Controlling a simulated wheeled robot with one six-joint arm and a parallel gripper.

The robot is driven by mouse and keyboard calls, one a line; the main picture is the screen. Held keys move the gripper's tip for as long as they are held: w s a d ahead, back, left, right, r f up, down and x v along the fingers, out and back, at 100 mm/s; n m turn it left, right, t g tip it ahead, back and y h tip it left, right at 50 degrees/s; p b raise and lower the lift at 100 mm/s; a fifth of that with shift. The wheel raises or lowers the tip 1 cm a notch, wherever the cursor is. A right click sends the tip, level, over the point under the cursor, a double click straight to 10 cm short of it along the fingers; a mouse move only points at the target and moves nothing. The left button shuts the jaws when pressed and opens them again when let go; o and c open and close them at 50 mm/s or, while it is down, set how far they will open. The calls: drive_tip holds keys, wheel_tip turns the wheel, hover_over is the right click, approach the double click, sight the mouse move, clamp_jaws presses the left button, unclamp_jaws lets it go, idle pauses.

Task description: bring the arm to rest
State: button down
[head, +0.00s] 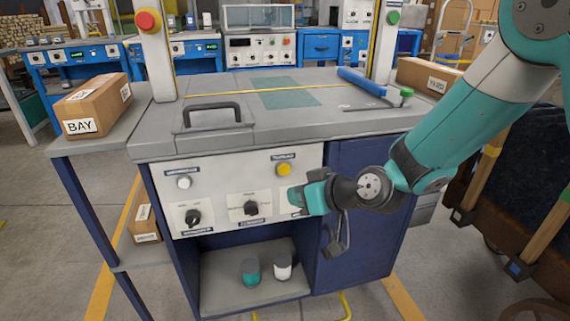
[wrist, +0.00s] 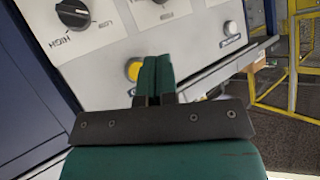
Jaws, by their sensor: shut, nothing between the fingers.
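My gripper (head: 302,197) is in front of the white control panel (head: 232,224) of the workbench, at its right part. In the wrist view its two green fingers (wrist: 158,62) lie side by side, shut and with nothing between them. They point at the panel and overlap the yellow button (wrist: 133,70) in that view; I cannot tell whether they touch anything. My arm comes in from the upper right, bent at the elbow. In the head view the gripper hides most of the right-hand knob, which shows in the wrist view as a black knob (wrist: 72,13).
The panel also carries a middle knob (head: 250,208), a left knob (head: 193,217) and a white button (head: 184,183). Two small canisters, green (head: 250,272) and white (head: 282,266), stand on the low shelf. A BAY box (head: 97,103) sits at left. The benchtop (head: 300,123) is mostly clear.

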drive_tip(key=s+d+r+g+h, duration=0.2)
drive_tip(key=s+d+r, duration=0.25)
drive_tip(key=s, duration=0.45)
drive_tip(key=s+d+r+m+g+h, duration=0.1)
drive_tip(key=s+d+r+g+h, duration=0.15)
drive_tip(key=s+d, duration=0.45)
drive_tip(key=s+d+r+g+h, duration=0.1)
drive_tip(key=s+d+r+g, duration=0.25)
drive_tip(key=s, duration=0.75)
wheel_tip(320, 180, up, 28)
drive_tip(key=a+p, duration=0.1)
drive_tip(key=p, duration=2.6)
drive_tip(key=shift+w+t+p, duration=0.35)
drive_tip(key=shift+w+t, duration=0.05)
drive_tip(key=shift+w, duration=0.05)
drive_tip(key=shift+a, duration=0.1)
